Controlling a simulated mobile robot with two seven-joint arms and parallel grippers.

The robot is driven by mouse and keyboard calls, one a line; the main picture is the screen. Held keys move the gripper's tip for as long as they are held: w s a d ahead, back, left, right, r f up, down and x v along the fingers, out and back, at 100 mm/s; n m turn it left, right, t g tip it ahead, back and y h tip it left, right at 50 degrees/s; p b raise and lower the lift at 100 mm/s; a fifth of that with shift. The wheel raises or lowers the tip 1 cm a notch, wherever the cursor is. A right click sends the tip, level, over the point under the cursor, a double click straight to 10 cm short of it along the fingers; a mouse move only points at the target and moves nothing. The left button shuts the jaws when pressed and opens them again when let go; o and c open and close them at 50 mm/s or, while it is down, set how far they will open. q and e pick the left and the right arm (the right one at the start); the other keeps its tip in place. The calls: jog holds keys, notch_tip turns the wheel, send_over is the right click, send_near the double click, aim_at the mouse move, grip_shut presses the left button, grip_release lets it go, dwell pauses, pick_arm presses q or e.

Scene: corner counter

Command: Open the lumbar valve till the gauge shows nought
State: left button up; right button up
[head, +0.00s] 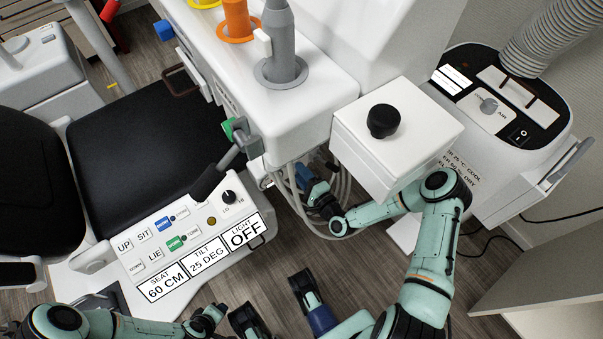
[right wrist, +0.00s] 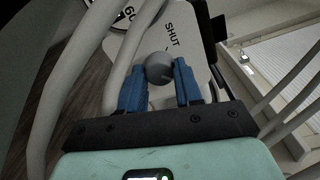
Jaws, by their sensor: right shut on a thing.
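The valve's round grey knob (right wrist: 159,67) sits on a white plate marked SHUT in the right wrist view. My right gripper (right wrist: 160,75) is shut on this knob, with its blue fingers on either side. In the head view the right gripper (head: 306,182) reaches in among pale hoses below the white unit, and the knob is hidden there. The gauge (right wrist: 124,16) shows only in part at the top of the right wrist view, with a 60 on it; its needle cannot be read. My left gripper (head: 248,321) is low in the head view, and its jaws are unclear.
Pale hoses (right wrist: 120,65) run close beside the right gripper. A white box with a black knob (head: 383,121) overhangs my right forearm. The chair's control panel (head: 190,236) lies left. A white machine (head: 500,105) stands at right. Floor shows between my arms.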

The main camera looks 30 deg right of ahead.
jog(key=shift+a, duration=0.1)
jog(key=o, duration=1)
jog(key=shift+o, duration=0.2)
jog(key=shift+s, duration=0.1)
pick_arm(q)
jog(key=shift+g+h, duration=0.3)
jog(key=shift+g, duration=0.2)
jog(key=s, duration=0.1)
jog(key=s+d+r+p, duration=0.1)
jog(key=s+r+p, duration=0.1)
jog(key=shift+s+d+r, duration=0.15)
jog(key=shift+s+d, duration=0.05)
jog(key=shift+d, duration=0.15)
pick_arm(e)
jog(key=s+d, duration=0.1)
jog(key=s, duration=1.2)
jog(key=shift+s+r, duration=0.15)
jog(key=shift+r, duration=0.05)
jog(key=shift+d, duration=0.1)
